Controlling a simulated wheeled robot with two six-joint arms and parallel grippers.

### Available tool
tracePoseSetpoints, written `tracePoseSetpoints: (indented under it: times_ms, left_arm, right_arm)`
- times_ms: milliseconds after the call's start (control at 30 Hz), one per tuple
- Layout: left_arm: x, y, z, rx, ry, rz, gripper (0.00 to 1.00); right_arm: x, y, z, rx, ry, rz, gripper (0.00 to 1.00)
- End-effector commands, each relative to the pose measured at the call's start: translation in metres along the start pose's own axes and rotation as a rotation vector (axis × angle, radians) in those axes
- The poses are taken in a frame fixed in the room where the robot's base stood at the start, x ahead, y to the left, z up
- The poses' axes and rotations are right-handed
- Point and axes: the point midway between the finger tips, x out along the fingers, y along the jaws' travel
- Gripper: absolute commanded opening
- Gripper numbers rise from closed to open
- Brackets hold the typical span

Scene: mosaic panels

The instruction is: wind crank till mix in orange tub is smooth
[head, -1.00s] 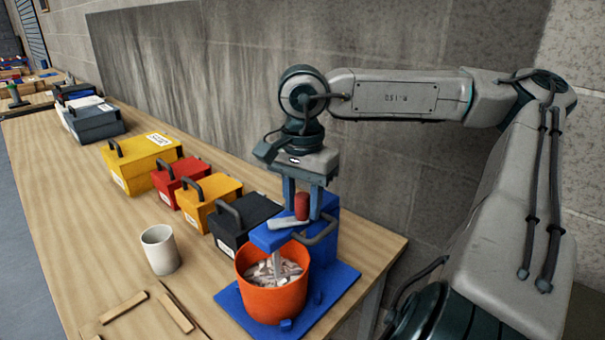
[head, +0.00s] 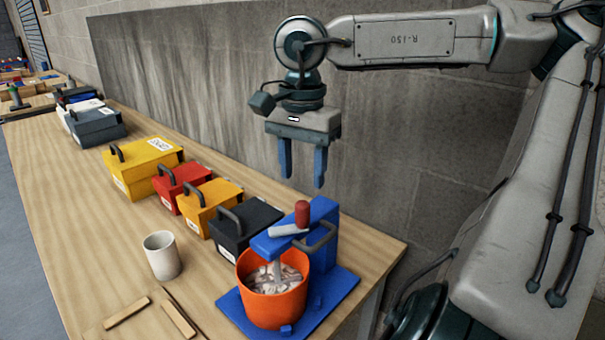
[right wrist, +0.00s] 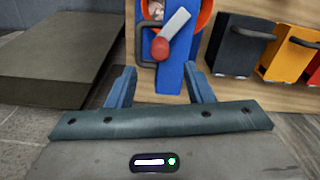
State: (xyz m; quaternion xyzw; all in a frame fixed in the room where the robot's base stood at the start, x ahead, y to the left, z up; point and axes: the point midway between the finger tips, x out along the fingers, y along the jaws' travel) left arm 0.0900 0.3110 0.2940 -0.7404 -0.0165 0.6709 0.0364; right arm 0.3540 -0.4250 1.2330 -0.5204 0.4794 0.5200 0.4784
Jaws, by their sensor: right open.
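The orange tub (head: 272,300) stands on the blue mixer's base at the table's right end. The mix (head: 274,279) inside looks lumpy, with pale and grey-brown pieces. The blue mixer (head: 325,233) reaches over the tub, with a grey crank arm (head: 288,230) and an upright red knob (head: 302,214) on top. My right gripper (head: 302,180) is open and empty above the knob, apart from it. In the right wrist view the red knob (right wrist: 160,48) shows beyond the open fingers (right wrist: 160,88). My left gripper is not in view.
A black box (head: 243,222) stands close behind the mixer, with orange (head: 209,203), red (head: 178,184) and yellow (head: 146,166) boxes farther along. A grey wall (head: 400,160) runs behind the table.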

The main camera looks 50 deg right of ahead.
Motion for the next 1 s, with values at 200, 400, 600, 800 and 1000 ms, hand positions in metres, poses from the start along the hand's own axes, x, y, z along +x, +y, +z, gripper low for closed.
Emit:
tracePoseSetpoints:
  times_ms: [200, 400, 600, 800, 1000]
  left_arm:
    - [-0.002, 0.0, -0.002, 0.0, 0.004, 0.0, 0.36]
    - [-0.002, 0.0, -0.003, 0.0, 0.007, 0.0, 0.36]
    - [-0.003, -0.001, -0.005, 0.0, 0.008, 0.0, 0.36]
    - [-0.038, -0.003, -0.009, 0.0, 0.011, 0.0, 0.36]
    - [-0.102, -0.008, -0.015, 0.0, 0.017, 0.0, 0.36]
  right_arm:
    - [-0.02, 0.0, 0.0, 0.002, 0.001, -0.001, 0.47]
    - [-0.023, 0.0, 0.0, 0.0, -0.001, -0.001, 0.47]
    - [-0.024, 0.0, 0.0, 0.0, -0.001, -0.001, 0.47]
    - [-0.059, 0.0, 0.0, 0.001, 0.0, -0.001, 0.47]
    - [-0.124, 0.0, 0.0, 0.001, 0.0, -0.001, 0.47]
